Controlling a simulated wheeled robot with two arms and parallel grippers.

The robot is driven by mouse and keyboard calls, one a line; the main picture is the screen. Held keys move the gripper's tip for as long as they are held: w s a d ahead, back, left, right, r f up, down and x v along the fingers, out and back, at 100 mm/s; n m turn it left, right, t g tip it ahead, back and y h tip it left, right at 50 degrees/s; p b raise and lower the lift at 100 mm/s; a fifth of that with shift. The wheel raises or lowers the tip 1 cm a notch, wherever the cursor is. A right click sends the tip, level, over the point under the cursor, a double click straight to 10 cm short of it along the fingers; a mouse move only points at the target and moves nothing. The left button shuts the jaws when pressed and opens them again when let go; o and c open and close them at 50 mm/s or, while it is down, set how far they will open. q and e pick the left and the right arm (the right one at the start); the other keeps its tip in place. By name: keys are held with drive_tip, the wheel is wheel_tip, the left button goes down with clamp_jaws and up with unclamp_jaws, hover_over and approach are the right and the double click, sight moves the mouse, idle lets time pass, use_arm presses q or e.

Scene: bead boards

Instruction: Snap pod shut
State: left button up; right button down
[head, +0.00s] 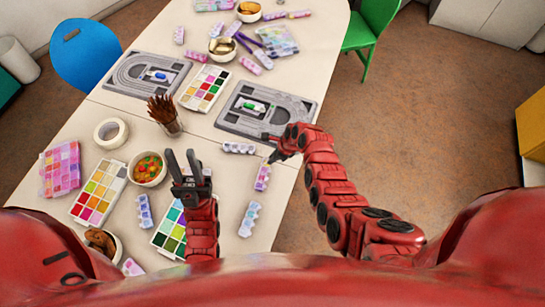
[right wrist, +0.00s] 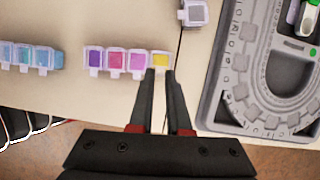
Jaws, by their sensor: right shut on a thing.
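A pod strip (head: 262,178) with purple, pink and yellow compartments lies on the table's right side. In the right wrist view the pod strip (right wrist: 116,61) has its yellow compartment (right wrist: 160,60) at the right end. My right gripper (head: 271,160) is at that yellow end, and in the right wrist view its fingertips (right wrist: 163,72) are close together there, shut on the pod. Whether the yellow compartment's lid is fully down is too small to tell. My left gripper (head: 181,155) is open and empty, over the table to the left of the pod.
A blue pod strip (head: 249,218) lies nearer me, and a grey one (head: 238,148) lies beyond. A grey bead board (head: 230,122) is behind the right gripper. A bead bowl (head: 147,169) and a paint palette (head: 98,193) stand left. The table's right edge is close to the pod.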

drive_tip(key=shift+f, duration=0.1)
idle(0.3)
drive_tip(key=shift+d+f+y+b, duration=0.25)
drive_tip(key=shift+y+b, duration=0.25)
drive_tip(key=shift+b, duration=0.3)
drive_tip(key=f+y+b, duration=0.1)
drive_tip(key=b, duration=0.2)
drive_tip(key=d+t+y+b, duration=0.1)
drive_tip(key=y+b, duration=0.1)
drive_tip(key=b, duration=0.1)
drive_tip(key=f+y+b, duration=0.1)
drive_tip(key=b, duration=0.2)
drive_tip(key=shift+s+d+f+t+y, duration=0.25)
drive_tip(key=shift+d+f+t+y, duration=0.05)
drive_tip(key=shift+f+t, duration=0.1)
drive_tip(key=shift+s+y+b, duration=0.1)
drive_tip(key=shift+y+b, duration=0.5)
drive_tip(key=shift+b, duration=0.2)
drive_tip(key=c, duration=0.9)
unclamp_jaws()
drive_tip(key=shift+o, duration=0.2)
